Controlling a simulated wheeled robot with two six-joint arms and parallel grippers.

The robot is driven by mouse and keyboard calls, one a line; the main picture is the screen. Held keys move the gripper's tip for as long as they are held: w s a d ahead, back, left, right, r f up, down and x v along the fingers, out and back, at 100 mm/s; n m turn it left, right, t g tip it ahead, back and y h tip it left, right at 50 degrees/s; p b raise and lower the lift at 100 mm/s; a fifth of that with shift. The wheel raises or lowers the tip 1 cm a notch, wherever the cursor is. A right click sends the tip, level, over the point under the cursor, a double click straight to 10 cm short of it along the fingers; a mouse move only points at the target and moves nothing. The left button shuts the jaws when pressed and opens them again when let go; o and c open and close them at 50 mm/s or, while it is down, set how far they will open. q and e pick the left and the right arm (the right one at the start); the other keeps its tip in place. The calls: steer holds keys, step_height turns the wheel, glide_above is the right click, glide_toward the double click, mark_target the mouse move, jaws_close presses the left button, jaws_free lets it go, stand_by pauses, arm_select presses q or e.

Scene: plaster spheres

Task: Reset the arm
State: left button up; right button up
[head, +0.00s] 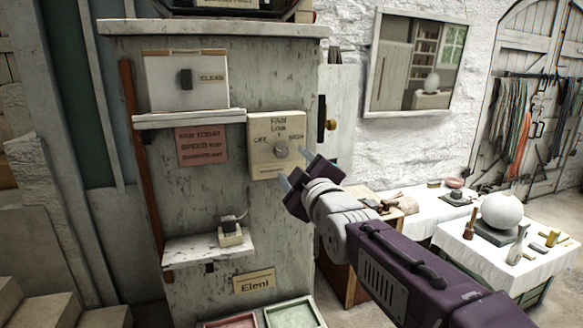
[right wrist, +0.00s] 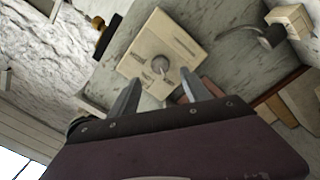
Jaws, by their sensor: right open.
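My right gripper (head: 295,170) is open and empty, with its two fingers apart, close in front of the fan control plate. The fan plate (head: 262,165) is cream, marked OFF, LOW and HIGH, with a round grey knob (head: 280,148). In the right wrist view, the knob (right wrist: 160,64) shows just beyond and between the open fingers (right wrist: 156,95). I cannot tell whether a finger touches the plate. My left gripper is not in view.
A pink note (head: 201,146) hangs below. A lower shelf (head: 208,250) sticks out. At right, a white table (head: 478,251) holds a plaster sphere (head: 502,210) and tools.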

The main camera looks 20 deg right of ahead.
step_height(320, 180, down, 26)
steer(key=s+m+g, duration=0.2)
steer(key=g, duration=0.5)
steer(key=s+f+m+g, duration=0.8)
steer(key=s+f+g, duration=0.2)
steer(key=s+f, duration=0.8)
steer(key=s, duration=0.3)
steer(key=shift+s+f+m, duration=0.15)
steer(key=shift+f+m, duration=0.05)
steer(key=shift+m, duration=0.2)
